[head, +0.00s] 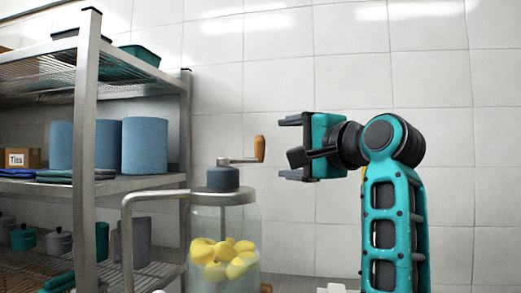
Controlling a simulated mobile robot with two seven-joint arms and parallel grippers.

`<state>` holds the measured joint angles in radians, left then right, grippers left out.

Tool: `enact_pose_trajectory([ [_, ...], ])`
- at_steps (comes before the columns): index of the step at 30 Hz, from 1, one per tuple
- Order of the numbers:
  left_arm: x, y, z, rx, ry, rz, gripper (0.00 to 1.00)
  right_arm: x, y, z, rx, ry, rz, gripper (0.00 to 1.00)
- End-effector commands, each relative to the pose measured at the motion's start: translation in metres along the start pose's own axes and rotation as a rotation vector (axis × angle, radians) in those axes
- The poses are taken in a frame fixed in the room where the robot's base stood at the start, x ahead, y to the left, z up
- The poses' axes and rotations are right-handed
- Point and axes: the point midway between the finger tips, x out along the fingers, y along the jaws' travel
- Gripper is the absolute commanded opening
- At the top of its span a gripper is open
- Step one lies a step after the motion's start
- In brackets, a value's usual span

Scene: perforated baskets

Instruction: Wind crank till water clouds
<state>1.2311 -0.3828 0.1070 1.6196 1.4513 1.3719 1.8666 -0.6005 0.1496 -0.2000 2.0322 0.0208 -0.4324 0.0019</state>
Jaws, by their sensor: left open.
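A clear jar (224,224) stands at lower centre with several yellow lumps (238,266) in its lower part. The water around them looks pale and see-through. A dark blue-grey cap (222,179) sits on top. A metal crank arm (237,161) reaches right from it to an upright orange-brown wooden handle (259,149). My left gripper (286,147) is open and empty, just right of the handle in the picture, with its fingers pointing left. A small gap shows between fingertips and handle; depth is hard to judge. My right gripper is out of view.
A metal shelf rack (86,140) at left holds blue cylinders (145,145), a box labelled "Ties" (20,158), folded cloths and mugs. A bent metal rail (150,196) runs close left of the jar. White tiled wall (290,230) lies behind; the upper centre is free.

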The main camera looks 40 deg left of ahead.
Motion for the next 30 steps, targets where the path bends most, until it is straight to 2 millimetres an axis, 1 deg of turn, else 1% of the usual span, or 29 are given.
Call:
enact_pose_trajectory([
  [1,0.012,-0.001,0.001,0.0,-0.005,0.0,0.87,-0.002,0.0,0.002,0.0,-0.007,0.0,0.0],
  [3,0.027,-0.001,0.001,0.001,-0.006,-0.002,0.87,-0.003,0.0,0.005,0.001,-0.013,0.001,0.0],
  [9,0.068,-0.001,0.002,0.003,-0.006,-0.002,0.87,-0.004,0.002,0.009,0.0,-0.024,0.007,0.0],
  [12,0.084,-0.001,0.001,0.003,-0.004,-0.003,0.87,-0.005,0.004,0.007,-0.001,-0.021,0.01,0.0],
  [15,0.096,-0.001,0.001,0.004,-0.004,-0.003,0.87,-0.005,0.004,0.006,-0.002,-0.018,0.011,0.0],
  [21,0.106,0.0,0.001,0.004,-0.003,-0.002,0.87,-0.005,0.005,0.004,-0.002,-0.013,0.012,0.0],
  [28,0.106,0.0,0.001,0.003,-0.002,-0.002,0.87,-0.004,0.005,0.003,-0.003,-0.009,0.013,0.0],
  [30,0.106,0.0,0.001,0.003,-0.002,-0.002,0.81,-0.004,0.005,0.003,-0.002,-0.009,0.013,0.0],
])
